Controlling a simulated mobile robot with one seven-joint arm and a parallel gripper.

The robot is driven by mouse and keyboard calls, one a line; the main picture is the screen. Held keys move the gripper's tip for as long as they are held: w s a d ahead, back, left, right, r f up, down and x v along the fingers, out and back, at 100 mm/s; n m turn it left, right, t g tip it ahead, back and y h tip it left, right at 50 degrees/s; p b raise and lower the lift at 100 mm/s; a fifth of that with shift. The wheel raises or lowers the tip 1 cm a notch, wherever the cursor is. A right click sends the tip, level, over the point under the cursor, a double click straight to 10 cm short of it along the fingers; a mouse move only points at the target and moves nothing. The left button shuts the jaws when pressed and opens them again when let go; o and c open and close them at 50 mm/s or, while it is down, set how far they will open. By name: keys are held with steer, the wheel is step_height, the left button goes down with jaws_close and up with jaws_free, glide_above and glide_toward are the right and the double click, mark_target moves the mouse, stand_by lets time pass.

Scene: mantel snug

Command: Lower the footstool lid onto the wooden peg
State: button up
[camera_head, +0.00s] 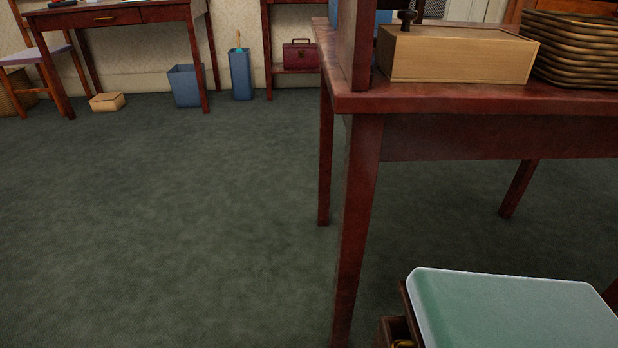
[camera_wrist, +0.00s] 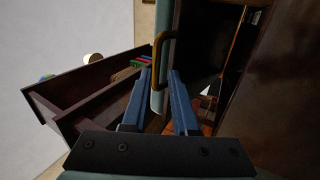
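The footstool lid (camera_head: 515,310) is a pale green padded panel at the bottom right of the head view. In the wrist view the lid (camera_wrist: 165,22) shows its teal edge and dark face, with a brass handle (camera_wrist: 157,50) on it. The open footstool box (camera_wrist: 95,100) lies left of it, dark brown and divided into compartments. My gripper (camera_wrist: 159,73) has its two blue fingers apart, with the handle and lid edge showing at and beyond the gap. I cannot tell whether they touch. I cannot make out the wooden peg. My gripper is outside the head view.
A red-brown table (camera_head: 480,102) stands above and behind the footstool, bearing a wooden box (camera_head: 455,55) and stacked woven trays (camera_head: 575,50). Its near leg (camera_head: 357,230) is just left of the lid. Green carpet (camera_head: 170,220) is clear on the left.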

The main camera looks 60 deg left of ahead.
steer(key=v, duration=0.8)
steer(key=shift+s+p, duration=0.35)
steer(key=shift+p, duration=0.1)
steer(key=shift+a, duration=0.15)
